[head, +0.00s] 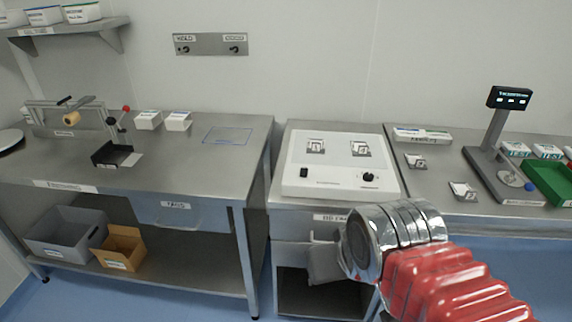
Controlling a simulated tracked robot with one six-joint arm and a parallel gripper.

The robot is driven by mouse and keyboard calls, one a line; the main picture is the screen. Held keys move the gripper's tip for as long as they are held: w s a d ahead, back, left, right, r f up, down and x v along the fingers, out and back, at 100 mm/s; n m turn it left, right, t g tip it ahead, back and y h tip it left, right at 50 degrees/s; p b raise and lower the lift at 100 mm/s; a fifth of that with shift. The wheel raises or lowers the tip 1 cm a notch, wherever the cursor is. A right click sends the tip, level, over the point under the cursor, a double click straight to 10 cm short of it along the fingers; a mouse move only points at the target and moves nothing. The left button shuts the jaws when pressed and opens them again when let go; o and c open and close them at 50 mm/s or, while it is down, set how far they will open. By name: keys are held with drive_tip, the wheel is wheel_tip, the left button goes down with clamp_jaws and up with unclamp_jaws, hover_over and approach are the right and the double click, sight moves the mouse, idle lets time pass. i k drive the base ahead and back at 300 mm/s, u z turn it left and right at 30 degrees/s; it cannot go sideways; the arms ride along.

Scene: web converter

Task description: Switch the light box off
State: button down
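The light box (340,182) is a low white box on the metal bench in the middle of the head view. A small black rocker switch (304,172) sits at the left of its front strip, and a round black knob (368,177) sits at the right. Two small labelled pieces (315,147) (361,149) lie on its top. I cannot tell from its surface whether it is lit. My arm's chrome and red links show at the lower right, in front of the bench and below the box. My gripper is not visible.
A scale with a raised display (509,97) and a green tray (551,182) stand at the right. Small labelled pieces (416,161) lie right of the box. The left bench (185,153) carries a clamp device and small white boxes. A grey bin (66,233) stands on its lower shelf.

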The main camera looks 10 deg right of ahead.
sight(304, 172)
drive_tip(key=u, duration=0.55)
drive_tip(key=i, duration=1)
